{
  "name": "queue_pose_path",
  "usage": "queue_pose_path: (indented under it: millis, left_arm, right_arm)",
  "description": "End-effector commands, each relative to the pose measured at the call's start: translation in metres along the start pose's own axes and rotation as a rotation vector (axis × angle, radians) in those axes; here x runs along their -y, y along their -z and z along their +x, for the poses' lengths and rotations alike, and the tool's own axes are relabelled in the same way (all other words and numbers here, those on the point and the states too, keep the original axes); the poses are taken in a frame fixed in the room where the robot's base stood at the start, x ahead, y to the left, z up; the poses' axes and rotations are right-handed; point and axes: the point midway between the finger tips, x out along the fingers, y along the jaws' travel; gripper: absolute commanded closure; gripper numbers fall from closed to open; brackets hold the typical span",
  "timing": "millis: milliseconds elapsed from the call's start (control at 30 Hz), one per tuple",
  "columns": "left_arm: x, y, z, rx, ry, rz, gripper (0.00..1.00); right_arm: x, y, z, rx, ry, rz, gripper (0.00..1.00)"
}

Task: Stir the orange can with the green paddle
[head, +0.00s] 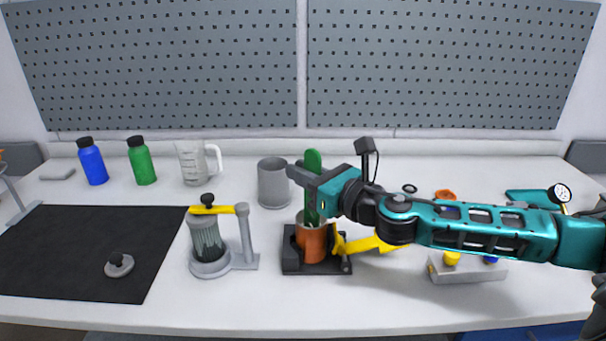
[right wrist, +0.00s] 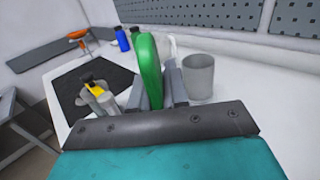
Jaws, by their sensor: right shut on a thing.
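The orange can (head: 311,244) stands upright in a black holder (head: 290,262) near the middle of the table. The green paddle (head: 312,161) stands nearly upright, its lower end inside the can's mouth, where its tip is hidden. My right gripper (head: 303,178) is shut on the green paddle above the can, with the arm reaching in from the right. In the right wrist view the green paddle (right wrist: 148,70) rises between the grey fingers. My left gripper is not in view.
A grey mug (head: 273,183) stands behind the holder. A clear vessel with a yellow crank (head: 209,240) is close on the left. A yellow handle (head: 365,243) is right of the can. A grey block (head: 470,271) lies farther right. A black mat (head: 75,245) covers the left.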

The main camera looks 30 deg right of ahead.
Motion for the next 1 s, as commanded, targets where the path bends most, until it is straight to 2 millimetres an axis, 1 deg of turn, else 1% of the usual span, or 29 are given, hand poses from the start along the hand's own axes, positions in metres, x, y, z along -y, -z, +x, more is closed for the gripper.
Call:
queue_pose_path:
  millis: [33,100,1000]
  left_arm:
    - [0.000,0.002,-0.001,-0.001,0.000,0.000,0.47]
    - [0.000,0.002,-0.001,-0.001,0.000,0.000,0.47]
    - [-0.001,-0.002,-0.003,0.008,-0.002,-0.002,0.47]
  right_arm:
    - [0.000,-0.008,0.000,0.004,0.000,-0.004,1.00]
    - [0.000,-0.015,0.000,0.004,0.000,-0.004,1.00]
    - [0.000,-0.105,0.000,0.005,0.001,-0.003,1.00]
